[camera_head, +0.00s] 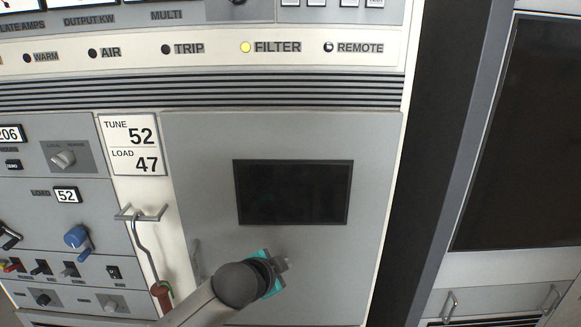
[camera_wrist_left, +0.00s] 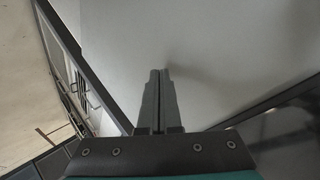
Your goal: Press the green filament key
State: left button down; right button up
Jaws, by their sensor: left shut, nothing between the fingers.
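No green key can be made out in either view. A row of pale keys (camera_head: 332,3) is cut off by the top edge of the head view, and their labels are too small to read. My left gripper (camera_head: 286,264) is in front of the grey cabinet door (camera_head: 205,150), below the dark window (camera_head: 293,192). In the left wrist view its two fingers (camera_wrist_left: 159,74) are together with nothing between them, pointing toward a plain grey surface. I cannot tell whether the tips touch it. My right gripper is not in view.
A lamp strip has the yellow FILTER lamp (camera_head: 246,47) lit. Left of the door are a hooked rod (camera_head: 145,250), a blue knob (camera_head: 77,237) and several switches. A dark-windowed cabinet (camera_head: 530,140) stands at right, past a dark gap.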

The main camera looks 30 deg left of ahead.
pick_arm(q)
jog(key=r+p, duration=0.1)
jog(key=r, duration=0.4)
jog(key=d+r+m+t+p, duration=0.1)
jog(key=r, duration=0.5)
jog(key=d+r+m+t+p, duration=0.1)
jog(key=r, duration=0.4)
jog(key=shift+w+r, duration=0.1)
jog(key=shift+r, duration=0.25)
jog(key=s+d+r+m+t+h, duration=0.1)
jog(key=s+r+m+t, duration=0.1)
jog(key=r, duration=1.2)
jog(key=s+r+m+t+h+p, duration=0.1)
jog(key=r+m+t, duration=0.3)
jog(key=r, duration=0.9)
jog(key=s+d+r+m+t+h+p, duration=0.1)
jog(key=s+r+m+t+h, duration=0.2)
jog(key=r+m, duration=0.5)
notch_tip(320, 180, up, 7)
jog(key=shift+s+d+f+t, duration=0.2)
jog(key=shift+s+d+t, duration=0.2)
jog(key=shift+s, duration=0.15)
jog(key=shift+w+a, duration=0.15)
jog(key=w+a+p, duration=0.3)
jog(key=w+a, duration=0.1)
jog(key=w, duration=0.3)
jog(key=shift+w+a, duration=0.2)
jog(key=shift+a, duration=0.1)
